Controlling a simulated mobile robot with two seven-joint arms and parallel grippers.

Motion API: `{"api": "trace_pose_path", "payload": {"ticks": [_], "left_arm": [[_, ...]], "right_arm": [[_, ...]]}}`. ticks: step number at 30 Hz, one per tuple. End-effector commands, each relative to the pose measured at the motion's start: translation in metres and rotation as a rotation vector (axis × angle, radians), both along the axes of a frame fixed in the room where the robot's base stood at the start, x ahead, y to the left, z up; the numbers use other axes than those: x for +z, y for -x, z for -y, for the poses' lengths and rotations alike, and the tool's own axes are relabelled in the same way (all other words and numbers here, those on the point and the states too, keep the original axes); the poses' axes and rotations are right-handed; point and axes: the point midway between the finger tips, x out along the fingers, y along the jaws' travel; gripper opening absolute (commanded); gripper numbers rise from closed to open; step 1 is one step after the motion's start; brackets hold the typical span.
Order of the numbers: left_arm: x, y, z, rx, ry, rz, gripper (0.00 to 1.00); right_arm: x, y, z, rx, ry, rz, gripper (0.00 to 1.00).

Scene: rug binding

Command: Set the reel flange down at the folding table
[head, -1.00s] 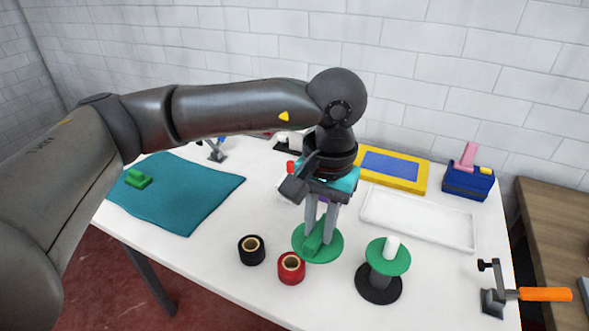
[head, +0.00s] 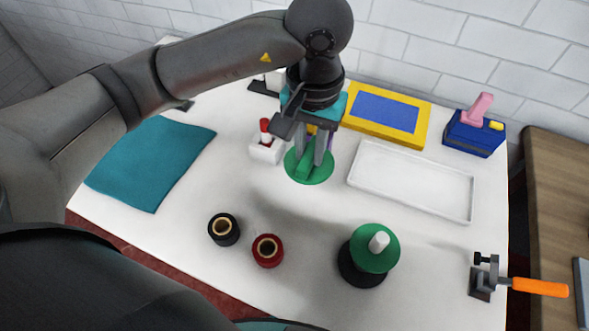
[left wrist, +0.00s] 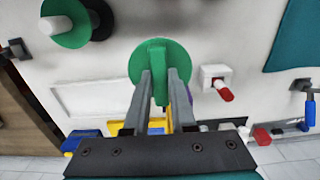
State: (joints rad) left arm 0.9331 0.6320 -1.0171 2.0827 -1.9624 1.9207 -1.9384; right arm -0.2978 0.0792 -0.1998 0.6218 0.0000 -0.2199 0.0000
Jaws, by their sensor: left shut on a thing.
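The reel flange (head: 309,171) is a green disc with a raised green bar across it. My left gripper (head: 312,155) points down and is shut on that bar. The left wrist view shows the flange (left wrist: 142,62) beyond the two grey fingers (left wrist: 160,88), with the bar between them. The flange is over the white folding table (head: 315,220), near its middle. I cannot tell whether it touches the top. A second green disc (head: 362,252) sits on a black-based reel with a white core, front right. My right gripper is not in view.
A black roll (head: 223,230) and a red roll (head: 267,251) stand in front. A white block with a red-topped peg (head: 265,150) is close left of the flange. A white tray (head: 412,182) lies right, an orange-handled clamp (head: 483,283) front right, a teal cloth (head: 150,165) left.

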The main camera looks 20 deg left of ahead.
Motion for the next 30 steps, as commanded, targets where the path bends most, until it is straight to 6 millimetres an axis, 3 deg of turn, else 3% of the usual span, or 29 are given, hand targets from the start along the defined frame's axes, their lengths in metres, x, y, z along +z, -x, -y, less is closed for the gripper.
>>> {"api": "trace_pose_path", "payload": {"ticks": [3,12,30], "left_arm": [[-0.037,0.002,0.0,0.002,-0.001,-0.008,0.0],[-0.109,0.001,0.0,0.0,0.0,-0.005,0.0],[-0.169,0.0,0.0,-0.001,0.0,0.0,0.0]], "right_arm": [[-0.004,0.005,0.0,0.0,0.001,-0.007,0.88],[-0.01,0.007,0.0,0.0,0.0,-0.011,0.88],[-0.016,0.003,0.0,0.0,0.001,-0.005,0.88]]}}
